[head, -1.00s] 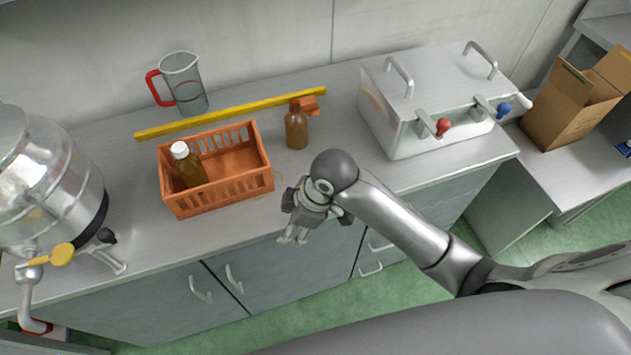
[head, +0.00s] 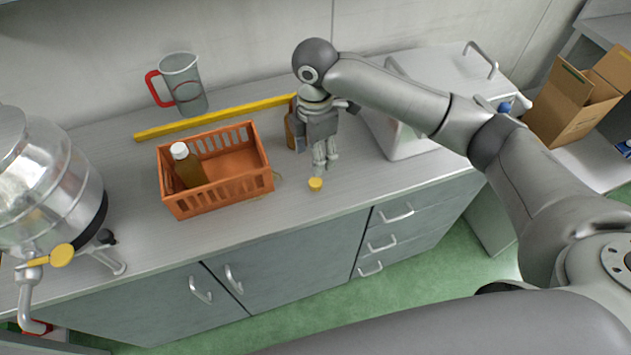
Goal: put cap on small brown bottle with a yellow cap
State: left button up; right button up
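The small brown bottle (head: 290,128) stands on the counter to the right of the orange crate. My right gripper hides most of it. A small yellow cap (head: 315,184) shows just below the fingertips, over the front part of the counter and apart from the bottle. My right gripper (head: 321,167) points down in front of the bottle. Its fingers look close together, but I cannot tell whether they are open or shut, or whether they touch the cap. My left gripper is out of view.
The orange crate (head: 228,192) holds a white-capped bottle (head: 188,166). A yellow bar (head: 215,116) lies behind it, near a measuring jug (head: 187,82). A steel tank (head: 40,180) stands left. A metal box (head: 425,145) stands right, partly behind my arm. The counter's front right is clear.

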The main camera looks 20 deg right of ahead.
jog(key=shift+r, duration=0.1)
send_over(315, 182)
jog(key=shift+s+f+p, duration=0.1)
jog(key=shift+f+p, duration=0.35)
jog(key=shift+f, duration=2.4)
jog(key=shift+f+p, duration=0.4)
jog(key=shift+f, duration=0.05)
notch_tip(315, 182, down, 4)
jog(key=shift+f+p, duration=0.15)
jog(key=shift+p, duration=0.4)
jog(key=c, duration=0.8)
